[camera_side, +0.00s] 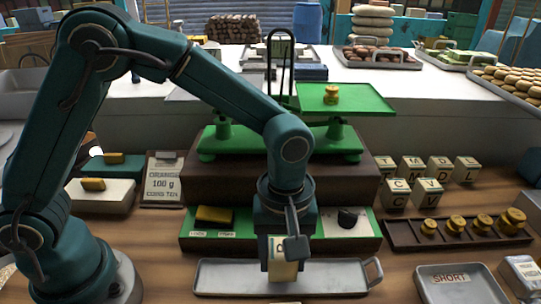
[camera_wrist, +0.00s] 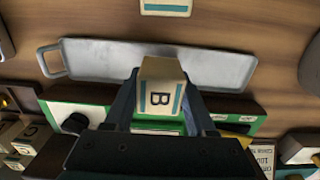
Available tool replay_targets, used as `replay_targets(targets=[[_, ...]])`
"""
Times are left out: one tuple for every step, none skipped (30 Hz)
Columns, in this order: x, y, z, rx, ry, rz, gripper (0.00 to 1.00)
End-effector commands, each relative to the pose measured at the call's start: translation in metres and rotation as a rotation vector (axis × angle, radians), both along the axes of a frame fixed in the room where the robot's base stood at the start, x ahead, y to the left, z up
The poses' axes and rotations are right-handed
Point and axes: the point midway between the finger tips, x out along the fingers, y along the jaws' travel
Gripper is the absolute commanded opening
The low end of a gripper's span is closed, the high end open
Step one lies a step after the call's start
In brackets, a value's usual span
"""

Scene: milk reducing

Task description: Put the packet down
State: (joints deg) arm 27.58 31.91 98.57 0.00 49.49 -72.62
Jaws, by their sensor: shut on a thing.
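A cream packet (camera_side: 282,270) is upright between the fingers of my gripper (camera_side: 285,247), over the middle of a long metal tray (camera_side: 222,277) with a side handle. My gripper points down and is shut on it. In the wrist view the packet (camera_wrist: 161,84) shows a letter B and a teal stripe, with a finger on each side; the tray (camera_wrist: 100,58) lies beyond it. I cannot tell whether the packet's base touches the tray.
Behind the tray stands a green balance scale (camera_side: 235,141) with a brass weight (camera_side: 331,94) on its raised right pan (camera_side: 370,105). Lettered packets (camera_side: 428,190), a rack of brass weights (camera_side: 400,235) and a tray marked SHORT (camera_side: 450,290) are at right.

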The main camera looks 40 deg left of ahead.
Motion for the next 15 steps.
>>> replay_targets(targets=[[-0.001, 0.001, -0.009, 0.003, 0.006, 0.000, 0.00], [-0.001, 0.001, -0.012, 0.002, 0.005, 0.000, 0.00], [-0.001, 0.001, -0.017, 0.001, 0.004, 0.000, 0.00], [-0.001, 0.001, -0.019, 0.001, 0.004, 0.000, 0.00], [0.000, 0.001, -0.020, 0.001, 0.003, 0.000, 0.00], [0.000, 0.000, -0.022, 0.000, 0.001, 0.000, 0.00], [0.000, 0.000, -0.022, 0.000, 0.000, 0.000, 0.00], [0.000, 0.000, -0.022, 0.000, 0.000, 0.000, 0.00], [0.000, 0.000, -0.021, -0.001, -0.001, 0.000, 0.00], [0.000, 0.000, -0.021, -0.001, -0.001, -0.001, 0.00], [0.000, 0.000, -0.021, -0.001, -0.001, -0.001, 0.00], [0.000, 0.000, -0.021, 0.000, 0.000, -0.001, 0.00], [0.000, 0.000, -0.021, 0.000, 0.000, -0.001, 0.00], [0.000, 0.000, -0.022, 0.000, 0.000, -0.001, 0.00], [0.000, 0.001, -0.023, 0.001, 0.001, -0.001, 0.00]])
